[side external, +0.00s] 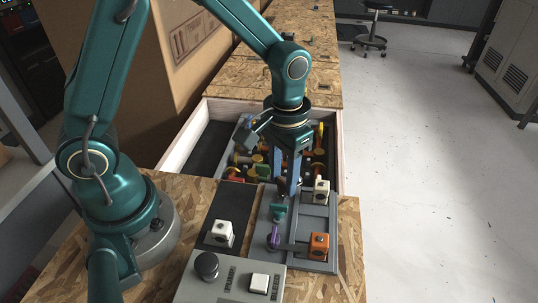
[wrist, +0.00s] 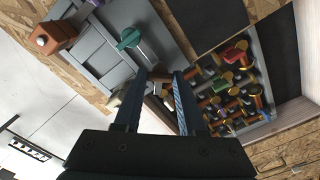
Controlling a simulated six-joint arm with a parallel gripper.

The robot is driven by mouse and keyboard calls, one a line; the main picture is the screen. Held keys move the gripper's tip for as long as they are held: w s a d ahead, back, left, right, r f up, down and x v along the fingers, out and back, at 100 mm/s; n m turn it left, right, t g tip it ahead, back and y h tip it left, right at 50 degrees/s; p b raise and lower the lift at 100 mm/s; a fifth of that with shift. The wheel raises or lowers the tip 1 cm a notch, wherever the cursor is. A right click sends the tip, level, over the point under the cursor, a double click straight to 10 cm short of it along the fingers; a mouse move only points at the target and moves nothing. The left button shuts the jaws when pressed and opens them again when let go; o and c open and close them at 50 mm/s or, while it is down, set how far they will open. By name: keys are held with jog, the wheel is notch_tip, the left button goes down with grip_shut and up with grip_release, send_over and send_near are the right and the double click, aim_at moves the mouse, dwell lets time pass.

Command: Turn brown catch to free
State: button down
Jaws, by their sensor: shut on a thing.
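My gripper (side external: 287,188) points down at the far end of the grey latch panel (side external: 325,257). Its two blue fingers (wrist: 165,76) are shut on a small brown catch (wrist: 161,88), which shows between the fingertips in the wrist view. In the side view the fingers mostly hide the catch, so its exact angle cannot be told. A teal catch (side external: 278,211) stands just nearer on the same panel and also shows in the wrist view (wrist: 130,38). A purple catch (side external: 273,238) stands nearer still.
An orange block (side external: 319,245) and a white block (side external: 321,191) sit on the panel's right side. Another white block (side external: 222,234) stands on a dark mat to the left. A grey button box (side external: 231,281) is in front. A tray of colourful parts (wrist: 225,90) lies behind the panel.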

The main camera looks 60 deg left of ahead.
aim_at(283, 180)
jog(key=n, duration=0.4)
jog(key=shift+n, duration=2.2)
jog(key=shift+c, duration=2.4)
grip_release()
jog(key=shift+r, duration=2.6)
